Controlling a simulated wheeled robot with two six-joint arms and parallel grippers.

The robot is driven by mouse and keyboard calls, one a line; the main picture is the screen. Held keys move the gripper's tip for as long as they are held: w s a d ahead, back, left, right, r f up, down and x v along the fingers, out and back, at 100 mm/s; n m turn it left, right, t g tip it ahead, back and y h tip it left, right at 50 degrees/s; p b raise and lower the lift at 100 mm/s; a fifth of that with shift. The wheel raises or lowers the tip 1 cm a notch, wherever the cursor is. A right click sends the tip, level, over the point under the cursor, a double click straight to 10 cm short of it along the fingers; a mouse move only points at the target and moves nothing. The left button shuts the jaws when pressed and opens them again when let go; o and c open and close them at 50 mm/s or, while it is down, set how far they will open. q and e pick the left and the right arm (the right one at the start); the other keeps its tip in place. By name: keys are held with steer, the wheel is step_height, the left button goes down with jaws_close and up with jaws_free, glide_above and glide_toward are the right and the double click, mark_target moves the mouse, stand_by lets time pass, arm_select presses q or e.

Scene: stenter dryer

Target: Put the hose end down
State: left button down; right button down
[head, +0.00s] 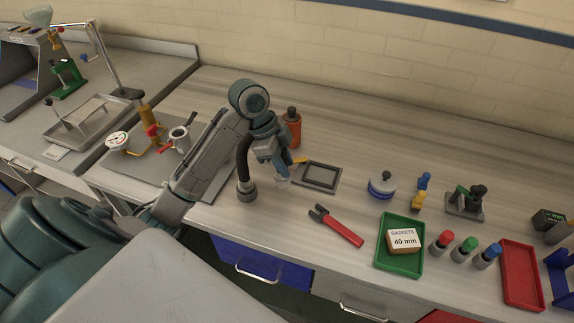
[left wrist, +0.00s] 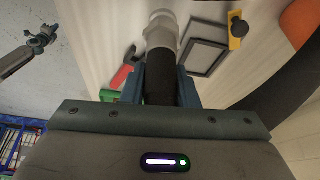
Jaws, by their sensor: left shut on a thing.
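My left gripper (head: 272,158) is over the bench, pointing down. It is shut on the black hose (left wrist: 160,85), which runs between its fingers in the left wrist view. The pale grey hose end (left wrist: 162,28) sticks out past the fingertips; in the head view this end (head: 283,175) is just left of a dark square frame (head: 317,177). I cannot tell whether it touches the bench. The hose's other part stands in a grey collar (head: 247,191) on the bench and curves up behind my arm, partly hidden. My right gripper is not in view.
An orange bottle (head: 292,128) stands behind the gripper, and a yellow-handled tool (head: 300,160) lies close by. A red-handled tool (head: 336,226) lies in front. A green tray (head: 400,262) with a gasket box is to the right. Bare bench lies behind the square frame.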

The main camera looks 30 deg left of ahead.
arm_select(q)
steer(key=shift+w+f, duration=0.1)
steer(key=shift+w, duration=0.55)
step_height(320, 180, down, 3)
steer(key=shift+s+r+p, duration=0.15)
steer(key=shift+p, duration=0.6)
steer(key=shift+f, duration=0.35)
steer(key=shift+f, duration=0.1)
steer(key=c, duration=1.1)
jaws_free()
